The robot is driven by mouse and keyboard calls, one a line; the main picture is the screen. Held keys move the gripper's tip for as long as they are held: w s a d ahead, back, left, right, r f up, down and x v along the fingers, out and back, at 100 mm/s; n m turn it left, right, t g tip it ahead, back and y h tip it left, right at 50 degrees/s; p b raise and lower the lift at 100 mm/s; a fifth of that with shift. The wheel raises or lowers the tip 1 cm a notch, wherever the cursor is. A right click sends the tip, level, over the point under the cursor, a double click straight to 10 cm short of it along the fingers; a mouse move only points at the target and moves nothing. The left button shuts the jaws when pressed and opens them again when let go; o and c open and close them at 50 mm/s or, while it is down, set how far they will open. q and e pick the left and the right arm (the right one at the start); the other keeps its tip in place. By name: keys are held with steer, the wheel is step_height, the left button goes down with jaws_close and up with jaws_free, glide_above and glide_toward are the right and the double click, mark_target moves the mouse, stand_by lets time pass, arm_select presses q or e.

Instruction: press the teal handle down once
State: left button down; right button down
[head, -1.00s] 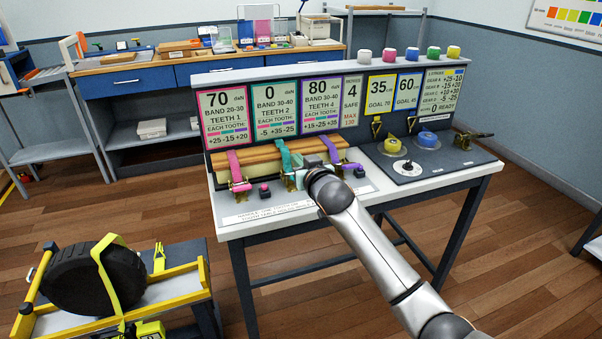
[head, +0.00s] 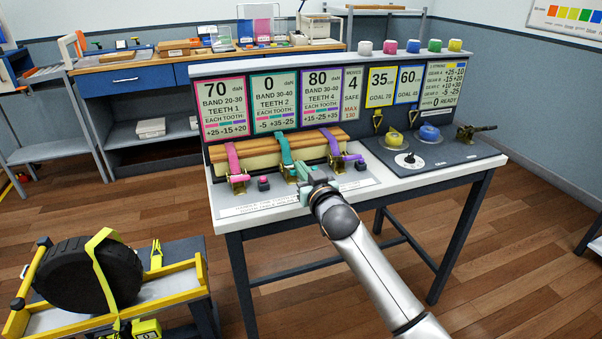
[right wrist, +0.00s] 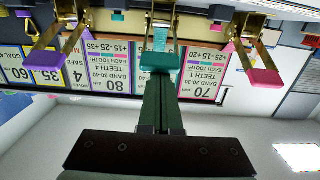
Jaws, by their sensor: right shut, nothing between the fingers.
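The teal handle (right wrist: 162,60) shows in the right wrist view, at the end of a brass ratchet between the pink and purple ones. The teal strap (head: 284,148) runs over the padded wooden block in the head view. My right gripper (head: 309,185) is shut and empty at the front of the teal ratchet. In the right wrist view the closed fingers (right wrist: 162,85) line up with the teal handle and overlap its edge; I cannot tell whether they touch. In the head view the gripper hides part of the ratchet. My left gripper is not in view.
The pink handle (right wrist: 265,77) and purple handle (right wrist: 31,60) flank the teal one closely. A pink button (head: 263,183) and a dial panel (head: 425,150) share the bench. Sign boards (head: 275,103) stand behind. A tire stand (head: 180,292) is at lower left.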

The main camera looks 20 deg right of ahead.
steer(key=shift+s+f+t+b, duration=0.15)
steer(key=shift+f+t+b, duration=0.15)
steer(key=shift+f+b, duration=0.4)
steer(key=shift+s+f+b, duration=0.1)
steer(key=shift+f+b, duration=0.15)
steer(key=shift+b, duration=0.25)
steer(key=shift+s+f+t+b, duration=0.15)
steer(key=shift+f+t+b, duration=0.35)
steer(key=shift+b, duration=0.75)
steer(key=shift+s+f+t+b, duration=0.2)
steer(key=shift+t+b, duration=0.2)
steer(key=shift+b, duration=0.35)
steer(key=shift+f, duration=0.25)
steer(key=shift+s+f, duration=0.1)
steer(key=shift+f, duration=0.1)
